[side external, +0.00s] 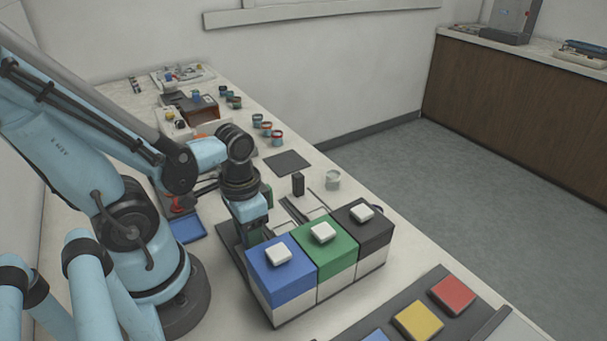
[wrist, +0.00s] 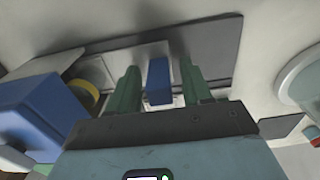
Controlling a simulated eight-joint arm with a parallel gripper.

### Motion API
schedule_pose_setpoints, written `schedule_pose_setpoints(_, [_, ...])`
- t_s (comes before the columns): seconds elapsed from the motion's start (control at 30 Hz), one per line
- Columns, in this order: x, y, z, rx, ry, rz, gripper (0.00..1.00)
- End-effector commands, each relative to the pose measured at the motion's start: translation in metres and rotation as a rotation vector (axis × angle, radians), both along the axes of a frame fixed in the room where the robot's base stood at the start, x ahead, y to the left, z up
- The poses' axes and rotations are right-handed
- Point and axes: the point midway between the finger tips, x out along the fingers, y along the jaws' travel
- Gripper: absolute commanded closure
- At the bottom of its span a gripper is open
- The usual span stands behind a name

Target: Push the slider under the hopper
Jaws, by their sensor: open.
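Three boxes with white square tops, which I take to be hoppers, stand in a row in the side external view: blue (side external: 282,274), green (side external: 330,249) and black (side external: 371,226). Part of a blue box (wrist: 38,110) shows at the left of the wrist view. My gripper (wrist: 158,88) is open and points down behind the row. A small upright blue block (wrist: 158,78), apparently the slider's handle, sits between its two green fingers, with a gap visible on each side. My gripper hides this block in the side external view.
A dark upright block (side external: 298,184) stands on the rails behind the black box. A blue tray (side external: 187,229) lies left of my gripper. Red (side external: 453,295) and yellow (side external: 418,320) squares lie on a dark panel in front.

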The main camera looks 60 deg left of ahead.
Motion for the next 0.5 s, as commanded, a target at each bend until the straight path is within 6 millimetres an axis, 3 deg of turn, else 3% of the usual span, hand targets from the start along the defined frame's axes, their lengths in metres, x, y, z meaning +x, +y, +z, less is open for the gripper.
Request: schedule_pose_setpoints(0.5, [-0.001, 0.0, 0.023, 0.0, 0.001, 0.0, 0.51])
